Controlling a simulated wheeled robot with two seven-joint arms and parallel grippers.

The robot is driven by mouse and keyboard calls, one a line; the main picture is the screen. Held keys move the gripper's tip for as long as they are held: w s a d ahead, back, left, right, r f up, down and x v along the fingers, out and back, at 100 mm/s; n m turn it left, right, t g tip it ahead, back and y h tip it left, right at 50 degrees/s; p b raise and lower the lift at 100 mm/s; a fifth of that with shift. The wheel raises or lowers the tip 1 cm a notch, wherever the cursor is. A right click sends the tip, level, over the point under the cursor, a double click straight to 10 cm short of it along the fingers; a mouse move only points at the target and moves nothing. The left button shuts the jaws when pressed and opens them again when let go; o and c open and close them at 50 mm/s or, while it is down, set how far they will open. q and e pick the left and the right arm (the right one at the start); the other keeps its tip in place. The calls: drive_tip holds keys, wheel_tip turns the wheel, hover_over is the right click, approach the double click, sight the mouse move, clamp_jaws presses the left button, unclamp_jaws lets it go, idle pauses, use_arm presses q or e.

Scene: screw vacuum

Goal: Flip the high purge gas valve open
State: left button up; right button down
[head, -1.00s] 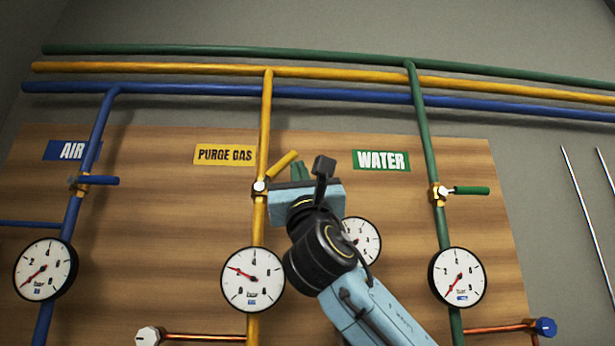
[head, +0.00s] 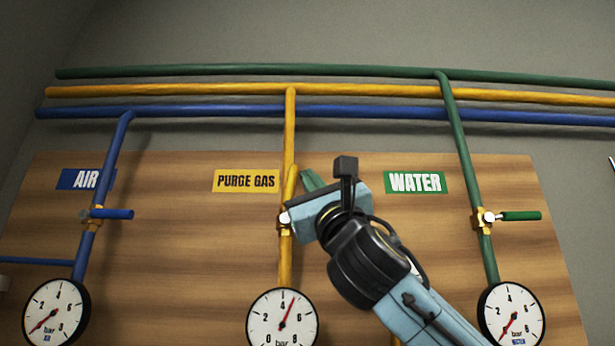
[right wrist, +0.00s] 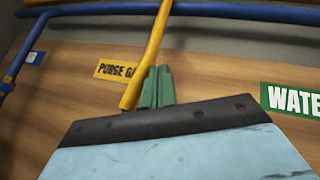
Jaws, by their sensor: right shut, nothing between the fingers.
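The yellow purge gas valve handle (head: 291,186) stands nearly upright, almost in line with its yellow pipe (head: 290,125). The white valve hub (head: 284,218) shows just left of my right gripper. The purge gas label (head: 246,181) is to the left. My right gripper (head: 309,181) is shut and empty, its green fingers just right of the handle. In the right wrist view the green fingers (right wrist: 157,88) are together, close beside the yellow handle (right wrist: 133,98); I cannot tell whether they touch. The purge gas gauge (head: 282,322) has its needle pointing up, slightly right. My left gripper is not in view.
The air valve handle (head: 112,214) and the water valve handle (head: 520,216) both lie level. Green, yellow and blue pipes (head: 200,112) cross above the wooden board (head: 180,270). My right arm covers board between the purge gas and water pipes.

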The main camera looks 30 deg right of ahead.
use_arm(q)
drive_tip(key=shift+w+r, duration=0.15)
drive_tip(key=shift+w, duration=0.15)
use_arm(e)
drive_tip(key=shift+w+n+y, duration=0.1)
drive_tip(key=shift+n+y, duration=0.2)
drive_tip(key=shift+y, duration=0.2)
